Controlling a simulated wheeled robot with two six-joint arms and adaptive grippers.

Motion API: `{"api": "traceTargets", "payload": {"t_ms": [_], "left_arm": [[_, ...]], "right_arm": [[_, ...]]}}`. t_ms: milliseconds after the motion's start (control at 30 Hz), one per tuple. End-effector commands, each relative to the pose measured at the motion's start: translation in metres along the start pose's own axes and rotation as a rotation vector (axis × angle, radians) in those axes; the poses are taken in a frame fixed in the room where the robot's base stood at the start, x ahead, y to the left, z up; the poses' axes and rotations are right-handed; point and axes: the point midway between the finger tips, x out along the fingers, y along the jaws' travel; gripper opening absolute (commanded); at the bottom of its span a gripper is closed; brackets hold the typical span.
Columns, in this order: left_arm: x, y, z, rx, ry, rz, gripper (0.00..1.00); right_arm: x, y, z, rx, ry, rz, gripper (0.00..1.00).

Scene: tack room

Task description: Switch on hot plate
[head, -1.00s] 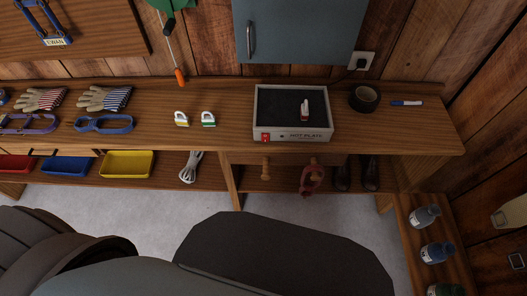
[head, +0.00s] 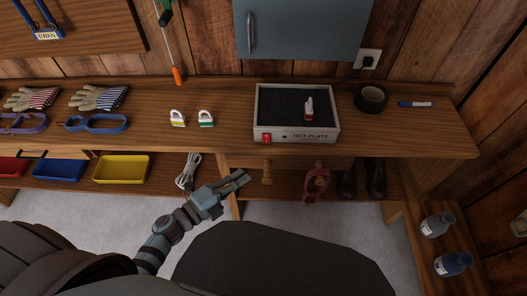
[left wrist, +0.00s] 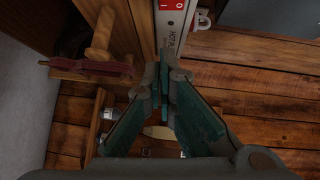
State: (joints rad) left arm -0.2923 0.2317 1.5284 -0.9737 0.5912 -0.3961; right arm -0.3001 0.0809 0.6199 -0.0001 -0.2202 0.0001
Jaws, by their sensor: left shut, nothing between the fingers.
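The hot plate (head: 277,107) is a pale box with a dark top, on the wooden bench. Its front panel carries the words HOT PLATE and a red switch (head: 267,138) at the left end. In the left wrist view the switch (left wrist: 172,4) and panel (left wrist: 172,32) show past the fingertips (left wrist: 164,60). My right gripper is not in view.
A wooden peg (head: 267,172) and reddish strap (head: 317,182) show below the bench front.

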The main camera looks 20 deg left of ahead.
Motion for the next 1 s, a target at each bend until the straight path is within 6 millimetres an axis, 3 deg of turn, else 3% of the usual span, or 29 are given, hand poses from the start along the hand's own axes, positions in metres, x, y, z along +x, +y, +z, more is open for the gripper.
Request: {"api": "traceTargets", "payload": {"t_ms": [433, 500, 700, 1000], "left_arm": [[0.091, 0.001, 0.000, -0.003, 0.000, -0.002, 0.00], [0.100, 0.002, 0.009, -0.001, -0.001, 0.000, 0.00], [0.116, 0.002, 0.026, -0.001, -0.001, 0.001, 0.00], [0.119, 0.000, 0.029, -0.002, -0.001, 0.001, 0.00]], "right_arm": [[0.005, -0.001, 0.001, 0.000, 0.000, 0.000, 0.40], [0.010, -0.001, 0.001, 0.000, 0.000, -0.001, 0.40], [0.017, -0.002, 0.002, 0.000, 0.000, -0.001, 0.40], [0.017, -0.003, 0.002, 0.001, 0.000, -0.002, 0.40]]}}
